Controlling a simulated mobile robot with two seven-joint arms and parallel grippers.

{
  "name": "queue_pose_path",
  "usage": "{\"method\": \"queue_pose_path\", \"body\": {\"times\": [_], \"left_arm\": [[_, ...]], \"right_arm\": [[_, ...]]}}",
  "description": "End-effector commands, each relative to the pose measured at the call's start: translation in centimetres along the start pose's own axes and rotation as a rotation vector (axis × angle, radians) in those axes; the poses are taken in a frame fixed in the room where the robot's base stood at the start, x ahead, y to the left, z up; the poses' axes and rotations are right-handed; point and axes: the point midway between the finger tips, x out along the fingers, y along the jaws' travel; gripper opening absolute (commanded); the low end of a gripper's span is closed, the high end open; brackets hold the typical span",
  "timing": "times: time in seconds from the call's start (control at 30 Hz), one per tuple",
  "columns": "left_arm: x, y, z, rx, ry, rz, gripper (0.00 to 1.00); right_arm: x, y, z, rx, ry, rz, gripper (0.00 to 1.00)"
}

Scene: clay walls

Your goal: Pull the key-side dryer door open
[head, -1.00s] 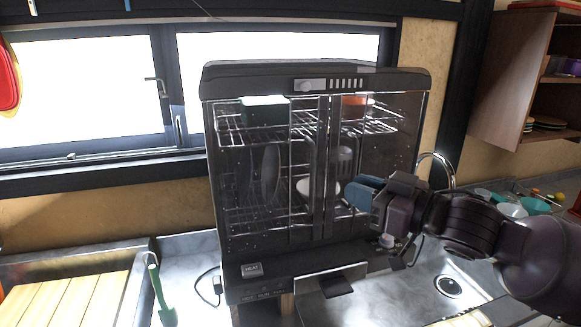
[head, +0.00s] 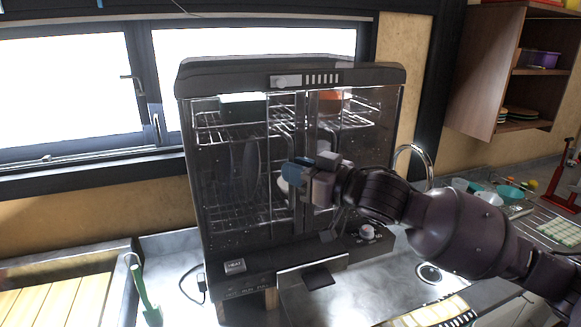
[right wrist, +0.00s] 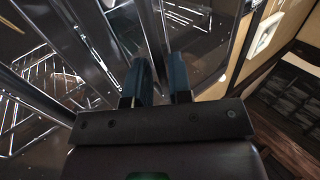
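The dark dish dryer (head: 290,75) stands on the counter with two see-through doors, both closed. The left door (head: 225,170) is above the HEAT key (head: 235,266); the right door (head: 375,130) is above a round knob (head: 367,232). Upright dark handles (head: 299,120) run close together where the doors meet. My right gripper (head: 310,168) is in front of these handles and hides part of them. In the right wrist view its blue fingers (right wrist: 161,80) are apart, with a dark upright bar seen between them; contact cannot be told. My left gripper is out of view.
Racks with dishes show inside the dryer. A faucet (head: 425,160) and bowls (head: 508,192) are at right. An open shelf cabinet (head: 500,80) hangs at upper right.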

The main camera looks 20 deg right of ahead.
Motion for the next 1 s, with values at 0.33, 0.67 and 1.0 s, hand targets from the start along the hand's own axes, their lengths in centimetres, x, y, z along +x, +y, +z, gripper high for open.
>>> {"method": "queue_pose_path", "body": {"times": [0.33, 0.67, 1.0], "left_arm": [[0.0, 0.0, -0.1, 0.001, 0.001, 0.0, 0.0], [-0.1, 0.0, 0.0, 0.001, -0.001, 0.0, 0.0], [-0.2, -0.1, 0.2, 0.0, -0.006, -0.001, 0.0]], "right_arm": [[1.6, 0.0, 0.0, -0.001, 0.0, 0.0, 0.2], [1.6, 0.0, 0.0, -0.001, 0.0, 0.0, 0.0], [1.6, 0.0, 0.0, -0.001, 0.0, 0.004, 0.0]]}}
